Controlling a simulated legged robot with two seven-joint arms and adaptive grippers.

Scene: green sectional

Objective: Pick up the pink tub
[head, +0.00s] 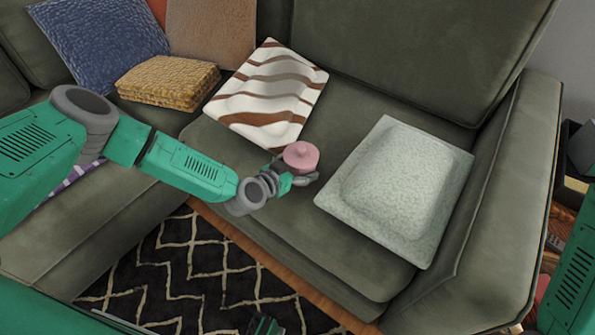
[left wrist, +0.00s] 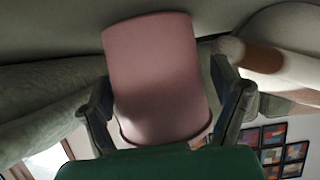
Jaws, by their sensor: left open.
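In the left wrist view the tub (left wrist: 158,75) fills the middle, between the two fingers. My left gripper (head: 294,174) is at the tub's near side, with its fingers open around it. In the left wrist view the gripper (left wrist: 165,105) has one dark finger on each side of the tub. I cannot tell whether either finger touches it.
A brown-and-white striped cushion (head: 268,95) lies behind the tub, and a pale green cushion (head: 397,190) lies to its right. A folded yellow blanket (head: 168,80) and a blue pillow (head: 100,43) are at the back left. The sofa's armrest (head: 500,190) bounds the right.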

